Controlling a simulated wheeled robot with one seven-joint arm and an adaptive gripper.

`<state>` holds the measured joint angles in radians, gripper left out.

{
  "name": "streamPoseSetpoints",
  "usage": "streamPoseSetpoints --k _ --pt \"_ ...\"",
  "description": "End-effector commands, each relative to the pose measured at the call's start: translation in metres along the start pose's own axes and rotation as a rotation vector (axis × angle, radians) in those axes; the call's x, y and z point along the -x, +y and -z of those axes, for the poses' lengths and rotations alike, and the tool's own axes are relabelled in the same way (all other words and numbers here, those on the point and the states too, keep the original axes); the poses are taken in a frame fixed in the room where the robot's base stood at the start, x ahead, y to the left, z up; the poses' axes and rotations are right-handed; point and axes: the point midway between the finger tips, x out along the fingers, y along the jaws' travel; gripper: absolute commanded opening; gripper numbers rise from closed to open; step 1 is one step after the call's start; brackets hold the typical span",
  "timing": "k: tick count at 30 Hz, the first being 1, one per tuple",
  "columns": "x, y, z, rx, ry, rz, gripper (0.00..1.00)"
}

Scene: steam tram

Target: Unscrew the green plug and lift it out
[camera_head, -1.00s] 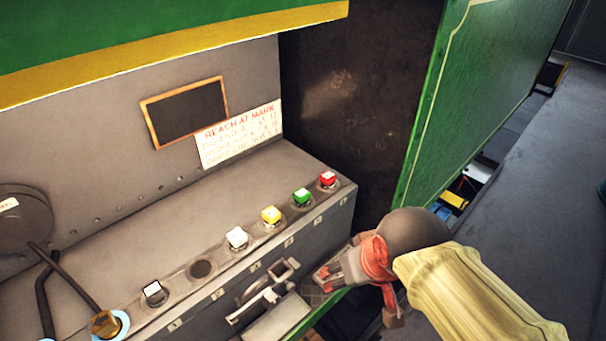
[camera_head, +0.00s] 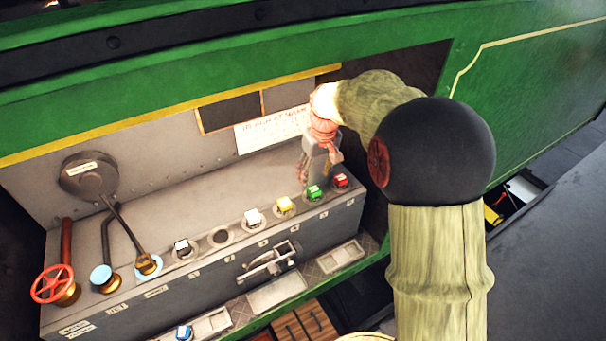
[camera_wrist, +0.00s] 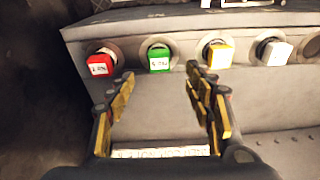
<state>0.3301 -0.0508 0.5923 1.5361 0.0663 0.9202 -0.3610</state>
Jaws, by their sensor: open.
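The green plug (camera_head: 315,192) sits in its round socket in the row on top of the grey box, between the yellow plug (camera_head: 285,204) and the red plug (camera_head: 340,180). In the wrist view the green plug (camera_wrist: 159,58) shows a small printed label and stands ahead of the fingertips, between their lines. My gripper (camera_head: 308,182) is above and behind the row, pointing down. In the wrist view my gripper (camera_wrist: 160,78) is open and empty, with its two fingers on either side. Whether a fingertip touches anything cannot be told.
A white plug (camera_head: 254,217), an empty socket (camera_head: 220,237) and a black-and-white plug (camera_head: 183,247) continue the row leftward. Levers and a red handwheel (camera_head: 53,284) stand at the left. A sign (camera_head: 272,129) is on the wall behind. The green body panel overhangs the box.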

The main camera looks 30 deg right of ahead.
Motion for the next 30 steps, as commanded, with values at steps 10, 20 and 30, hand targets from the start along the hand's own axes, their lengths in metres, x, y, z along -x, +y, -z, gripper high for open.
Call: streamPoseSetpoints --k 10,20,30 --pt "-0.028 -0.001 -0.003 0.04 -0.008 0.003 0.53" --pt "-0.07 -0.001 -0.003 0.039 -0.006 0.003 0.53" --pt "-0.079 -0.001 -0.003 0.039 -0.004 0.002 0.53"
